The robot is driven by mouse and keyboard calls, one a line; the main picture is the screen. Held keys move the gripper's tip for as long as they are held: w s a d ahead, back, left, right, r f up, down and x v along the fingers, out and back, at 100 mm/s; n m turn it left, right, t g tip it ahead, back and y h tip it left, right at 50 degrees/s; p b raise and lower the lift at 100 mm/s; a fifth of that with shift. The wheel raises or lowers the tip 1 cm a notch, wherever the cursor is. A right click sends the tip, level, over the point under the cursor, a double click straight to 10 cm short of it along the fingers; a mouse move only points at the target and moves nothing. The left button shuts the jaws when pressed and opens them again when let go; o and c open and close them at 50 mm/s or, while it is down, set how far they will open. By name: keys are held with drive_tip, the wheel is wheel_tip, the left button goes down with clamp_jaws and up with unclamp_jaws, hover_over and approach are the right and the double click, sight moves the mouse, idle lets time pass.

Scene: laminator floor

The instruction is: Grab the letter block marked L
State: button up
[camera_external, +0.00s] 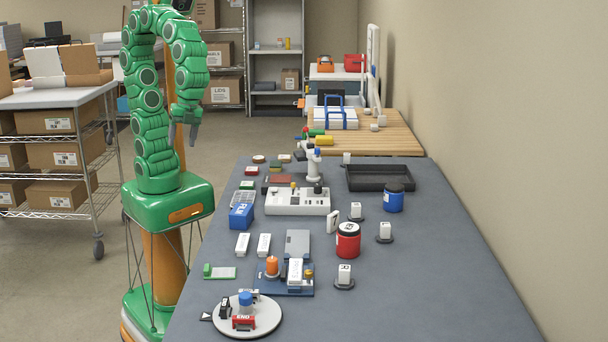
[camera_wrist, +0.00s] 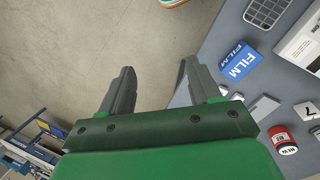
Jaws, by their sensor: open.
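A small white block (camera_external: 332,214) stands tilted on the table between the white machine and the red jar. In the wrist view what appears to be the same block (camera_wrist: 308,112) carries a dark mark like a 7, which could be an upside-down L.
The grey table (camera_external: 430,300) holds a blue FILM box (camera_external: 241,216), white machine (camera_external: 297,202), red jar (camera_external: 348,241), blue jar (camera_external: 393,199), black tray (camera_external: 380,178) and round white plate (camera_external: 265,325). The table's right front is clear. A wall runs along the right.

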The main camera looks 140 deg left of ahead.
drive_tip(key=w+a+r+m+t+h, duration=0.2)
drive_tip(key=w+m+h, duration=0.3)
drive_tip(key=w, duration=2.3)
drive_tip(key=m+t+h, duration=0.1)
drive_tip(key=t+h, duration=0.1)
drive_tip(key=t, duration=0.7)
hover_over(385, 223)
drive_tip(key=s+a, duration=0.3)
wheel_tip(385, 223, down, 18)
drive_tip(key=f, duration=0.7)
drive_tip(key=shift+w+d, duration=0.1)
drive_tip(key=shift+w, duration=0.15)
drive_tip(key=shift+x, duration=2.5)
drive_tip(key=shift+f, duration=0.15)
clamp_jaws()
